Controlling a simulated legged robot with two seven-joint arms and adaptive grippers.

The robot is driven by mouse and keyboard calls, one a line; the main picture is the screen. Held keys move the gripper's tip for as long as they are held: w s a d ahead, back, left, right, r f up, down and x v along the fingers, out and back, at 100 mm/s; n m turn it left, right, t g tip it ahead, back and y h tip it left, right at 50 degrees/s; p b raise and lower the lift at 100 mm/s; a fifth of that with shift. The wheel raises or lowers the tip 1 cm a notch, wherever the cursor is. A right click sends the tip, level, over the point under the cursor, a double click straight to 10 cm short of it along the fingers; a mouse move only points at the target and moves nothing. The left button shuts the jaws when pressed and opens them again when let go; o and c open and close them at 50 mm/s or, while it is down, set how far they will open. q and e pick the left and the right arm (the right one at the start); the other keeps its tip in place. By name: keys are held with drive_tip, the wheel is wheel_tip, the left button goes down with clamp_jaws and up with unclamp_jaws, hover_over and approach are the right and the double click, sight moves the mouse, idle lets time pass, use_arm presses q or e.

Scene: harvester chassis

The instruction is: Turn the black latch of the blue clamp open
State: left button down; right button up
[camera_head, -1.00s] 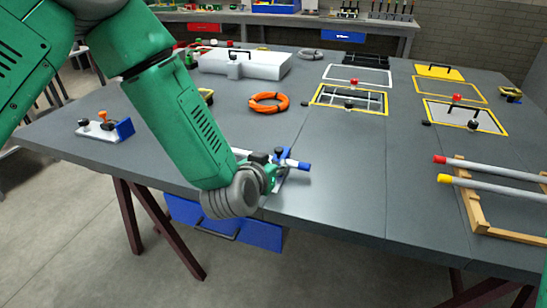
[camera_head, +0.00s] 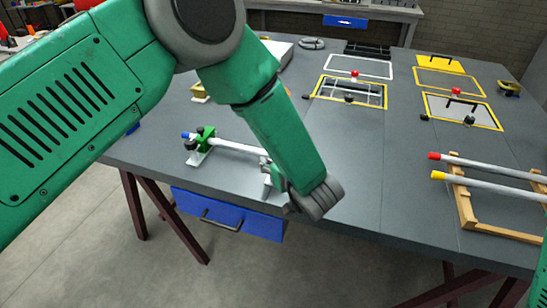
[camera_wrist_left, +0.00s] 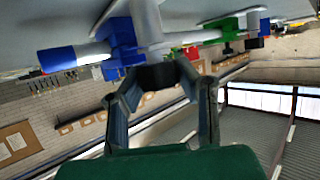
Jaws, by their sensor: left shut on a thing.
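A white rod (camera_head: 235,146) with a blue end cap (camera_head: 186,135) lies near the table's front edge, held by a green clamp (camera_head: 205,133) with a black latch. The blue clamp is hidden behind my left arm in the head view. In the left wrist view the blue clamp (camera_wrist_left: 121,42) grips the rod beside its other blue cap (camera_wrist_left: 70,58). My left gripper (camera_wrist_left: 155,76) is shut on a black piece that appears to be the blue clamp's latch. In the head view this gripper (camera_head: 273,181) is partly covered by its wrist. My right gripper is not in view.
My left arm covers much of the table's left side. Yellow-framed panels (camera_head: 350,92) lie farther back. A wooden rack (camera_head: 465,204) with red- and yellow-capped rods stands at the right. The table middle (camera_head: 370,150) is clear. A blue drawer (camera_head: 228,213) hangs below the front edge.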

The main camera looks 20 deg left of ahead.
use_arm(q)
drive_tip(key=shift+s+d+f+n+g, duration=0.15)
drive_tip(key=shift+s+f+n+g, duration=0.05)
drive_tip(key=shift+f+n+g, duration=0.1)
drive_tip(key=c, duration=1.1)
unclamp_jaws()
drive_tip(key=shift+r, duration=0.1)
drive_tip(key=shift+c, duration=0.2)
drive_tip(key=shift+d+r, duration=0.1)
drive_tip(key=shift+w, duration=0.1)
drive_tip(key=shift+d, duration=0.1)
drive_tip(key=shift+s+d+r, duration=0.2)
drive_tip(key=shift+s+d, duration=0.05)
drive_tip(key=v, duration=1.1)
drive_tip(key=shift+d+f, duration=0.15)
drive_tip(key=shift+f, duration=0.05)
